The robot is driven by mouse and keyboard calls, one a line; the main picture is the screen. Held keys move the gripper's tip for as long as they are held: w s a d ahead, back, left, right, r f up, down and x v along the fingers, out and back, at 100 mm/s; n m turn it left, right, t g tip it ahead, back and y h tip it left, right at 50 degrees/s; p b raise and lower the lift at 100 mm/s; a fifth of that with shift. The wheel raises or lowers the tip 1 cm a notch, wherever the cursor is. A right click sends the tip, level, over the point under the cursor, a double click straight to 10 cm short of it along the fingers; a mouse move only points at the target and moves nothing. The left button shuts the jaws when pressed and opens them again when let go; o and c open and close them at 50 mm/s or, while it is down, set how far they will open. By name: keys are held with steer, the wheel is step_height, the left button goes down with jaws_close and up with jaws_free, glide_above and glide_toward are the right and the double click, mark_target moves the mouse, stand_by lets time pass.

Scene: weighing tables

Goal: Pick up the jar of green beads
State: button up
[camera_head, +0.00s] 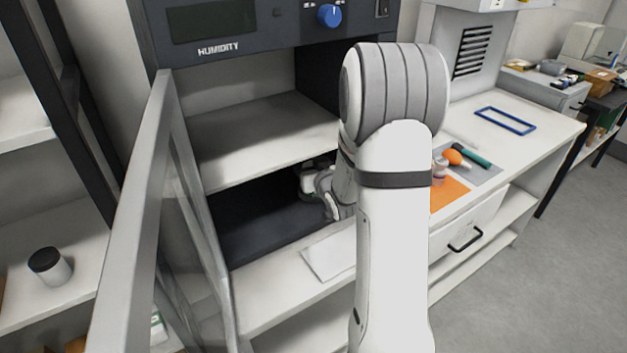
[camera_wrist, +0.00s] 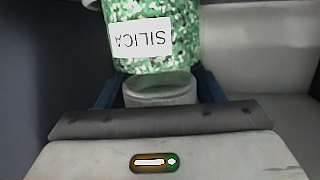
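The jar of green beads (camera_wrist: 150,60) fills the top middle of the wrist view, with a white label reading SILICA that appears upside down. Its grey lid (camera_wrist: 160,92) points toward my gripper's palm. My gripper (camera_wrist: 160,80) has one dark blue finger on each side of the lid, close to it. I cannot tell whether the fingers touch it. In the head view my gripper (camera_head: 318,186) is inside the cabinet's lower bay, largely hidden by my arm. The jar is not clearly seen there.
The bay has a dark floor (camera_head: 262,226), a white shelf (camera_head: 262,130) above and an open door (camera_head: 150,200) at the left. A white counter (camera_head: 550,125) to the right holds an orange mat (camera_head: 447,192) and a blue frame (camera_head: 505,121). A black-lidded jar (camera_head: 50,267) stands on the left rack.

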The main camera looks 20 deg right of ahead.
steer(key=c, duration=0.7)
steer(key=shift+c, duration=0.5)
steer(key=shift+r, duration=0.1)
